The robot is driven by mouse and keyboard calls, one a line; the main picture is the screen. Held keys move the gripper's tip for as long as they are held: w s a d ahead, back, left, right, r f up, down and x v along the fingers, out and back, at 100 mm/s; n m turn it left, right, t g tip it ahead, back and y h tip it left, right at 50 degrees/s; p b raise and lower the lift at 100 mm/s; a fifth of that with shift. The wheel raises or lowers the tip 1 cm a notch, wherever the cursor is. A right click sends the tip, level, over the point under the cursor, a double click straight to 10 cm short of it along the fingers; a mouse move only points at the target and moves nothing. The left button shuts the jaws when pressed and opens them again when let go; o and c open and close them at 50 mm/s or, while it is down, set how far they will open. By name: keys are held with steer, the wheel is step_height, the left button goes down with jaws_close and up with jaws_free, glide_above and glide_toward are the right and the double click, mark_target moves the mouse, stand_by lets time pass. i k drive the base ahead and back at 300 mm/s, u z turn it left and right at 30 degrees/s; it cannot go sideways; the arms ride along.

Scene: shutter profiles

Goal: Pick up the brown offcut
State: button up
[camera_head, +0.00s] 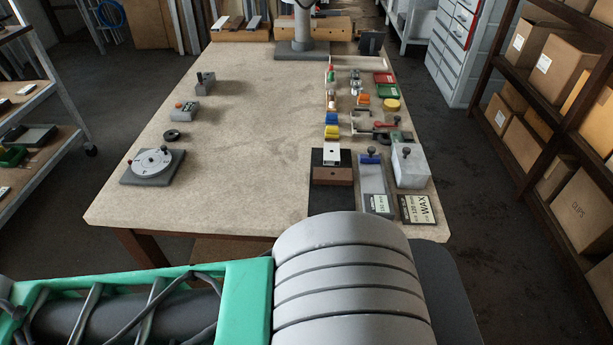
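A brown block (333,178), which looks like the brown offcut, lies on a black mat (323,202) near the table's front right. Small dark holes or marks show on its front face. A white offcut (331,152) stands just behind it on the same mat. My gripper is not in view. Only a grey, ribbed part of my arm and a green part fill the bottom of the picture, in front of the table's near edge. Nothing covers the brown block.
Right of the mat are a grey plate with a blue-topped piece (371,170), a pale block with a knob (410,167) and a WAX card (415,209). Several small coloured parts stand behind. A round dial (152,162) sits at left. The table's middle (250,130) is clear.

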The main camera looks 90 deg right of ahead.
mark_target(322, 175)
steer(key=z, duration=0.4)
steer(key=i, duration=0.65)
steer(key=z, duration=1)
steer(key=i, duration=0.3)
steer(key=z, duration=0.35)
